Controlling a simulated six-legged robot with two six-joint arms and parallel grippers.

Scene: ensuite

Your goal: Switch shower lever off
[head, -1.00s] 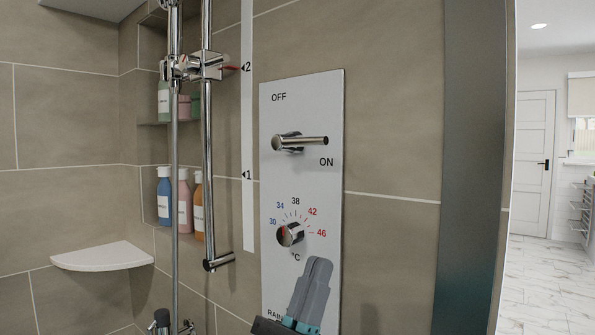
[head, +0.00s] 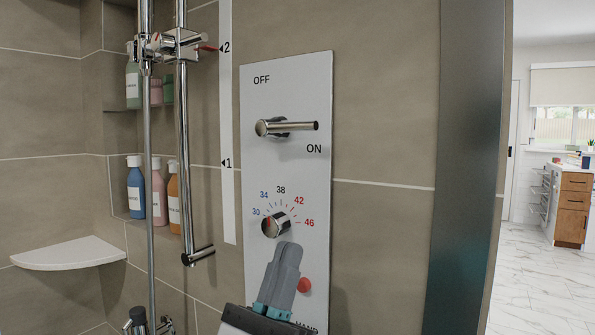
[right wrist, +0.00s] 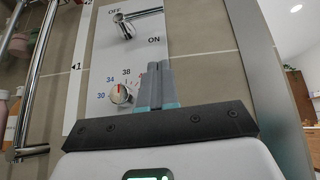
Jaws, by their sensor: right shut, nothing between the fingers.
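The shower lever (head: 290,126) is a chrome bar on the white control panel (head: 320,190). It points right, level, between the OFF mark above and the ON mark below its tip. It also shows at the top of the right wrist view (right wrist: 140,15). My right gripper (head: 288,246) is shut and empty, in front of the panel's lower part. Its fingers point up, below the lever and apart from it in the picture. A round temperature knob (head: 275,224) sits just above left of the fingertips. My left gripper is not in view.
A red dot (head: 304,285) shows on the panel right of my fingers. A chrome rail (head: 183,130) and hose stand left of the panel. Bottles (head: 158,194) fill wall niches beside a white corner shelf (head: 70,253). A dark panel edge (head: 470,160) stands at the right.

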